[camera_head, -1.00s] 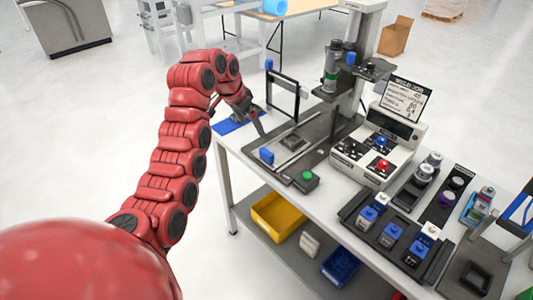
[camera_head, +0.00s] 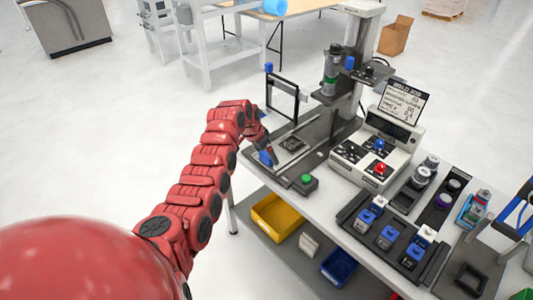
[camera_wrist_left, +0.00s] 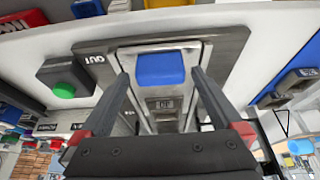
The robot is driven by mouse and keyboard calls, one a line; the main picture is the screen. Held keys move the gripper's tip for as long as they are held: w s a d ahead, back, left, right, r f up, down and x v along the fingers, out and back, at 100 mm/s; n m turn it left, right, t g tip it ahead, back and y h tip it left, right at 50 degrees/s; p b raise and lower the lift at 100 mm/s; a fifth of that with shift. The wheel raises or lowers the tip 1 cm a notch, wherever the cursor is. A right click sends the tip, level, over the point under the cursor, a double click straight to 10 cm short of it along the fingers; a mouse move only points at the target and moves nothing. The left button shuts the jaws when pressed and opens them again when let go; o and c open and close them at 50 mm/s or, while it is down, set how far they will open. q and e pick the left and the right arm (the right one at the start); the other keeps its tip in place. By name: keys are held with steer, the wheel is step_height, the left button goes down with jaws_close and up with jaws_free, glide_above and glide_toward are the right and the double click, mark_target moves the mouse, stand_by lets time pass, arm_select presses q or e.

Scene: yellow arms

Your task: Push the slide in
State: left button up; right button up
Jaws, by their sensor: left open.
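The slide (camera_head: 291,143) is a metal carriage with a dark square nest, lying between rails on the dark base plate of the bench machine. Its blue handle (camera_head: 266,158) is at the near left end. In the left wrist view the blue handle (camera_wrist_left: 160,68) lies ahead between the two fingers, beside an OUT label. My left gripper (camera_head: 268,147) is open and close to the handle, with nothing held. Its fingers also show in the wrist view (camera_wrist_left: 158,82); I cannot tell whether they touch the handle. My right gripper is not in view.
A green button box (camera_head: 305,183) sits just right of the handle. The machine's column (camera_head: 347,100) and a black frame (camera_head: 283,97) stand behind. A control box (camera_head: 376,155) and part fixtures (camera_head: 390,235) fill the bench to the right. Bins are on the shelf below.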

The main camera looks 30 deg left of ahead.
arm_select(q)
steer(key=shift+w+f, duration=0.2)
steer(key=shift+f, duration=0.5)
jaws_close()
